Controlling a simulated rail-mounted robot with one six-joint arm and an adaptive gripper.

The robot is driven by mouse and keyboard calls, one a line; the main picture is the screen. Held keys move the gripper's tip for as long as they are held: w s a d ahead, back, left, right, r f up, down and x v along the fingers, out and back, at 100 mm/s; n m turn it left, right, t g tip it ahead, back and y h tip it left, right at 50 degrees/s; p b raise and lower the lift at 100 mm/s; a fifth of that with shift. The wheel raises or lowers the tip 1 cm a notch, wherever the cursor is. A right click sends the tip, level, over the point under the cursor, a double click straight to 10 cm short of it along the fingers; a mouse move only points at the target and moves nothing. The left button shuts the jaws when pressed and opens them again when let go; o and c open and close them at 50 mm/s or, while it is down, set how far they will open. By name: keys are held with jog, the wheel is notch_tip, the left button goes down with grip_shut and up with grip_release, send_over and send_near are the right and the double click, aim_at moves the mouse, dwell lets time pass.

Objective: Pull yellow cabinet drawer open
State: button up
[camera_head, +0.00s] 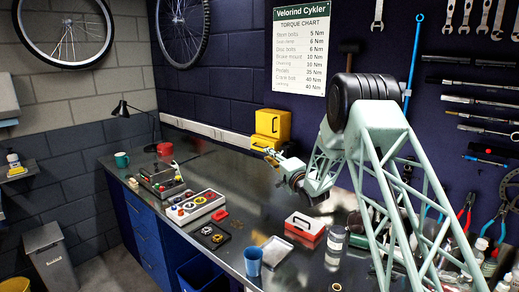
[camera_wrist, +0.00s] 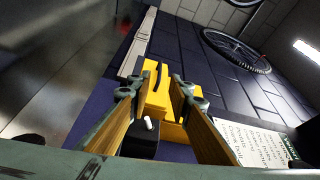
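The yellow cabinet (camera_head: 272,123) stands at the back of the bench against the dark wall. Its lower front, with the drawer (camera_head: 263,142), shows just above my gripper (camera_head: 274,157). In the wrist view the yellow cabinet (camera_wrist: 154,92) with a dark handle on it lies ahead, between and beyond the fingertips. My gripper (camera_wrist: 153,88) is open there, its two fingers spread apart with nothing held between them. A black block with a white knob (camera_wrist: 148,124) shows between the fingers; I cannot tell what it is. Whether the fingers touch the drawer cannot be told.
A red-and-white box (camera_head: 305,226), a pale tray (camera_head: 276,251) and a blue cup (camera_head: 253,262) stand in front. Tools hang on the right wall.

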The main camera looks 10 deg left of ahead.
aim_at(268, 143)
jog(key=x, duration=1)
jog(key=shift+c, duration=0.5)
grip_shut()
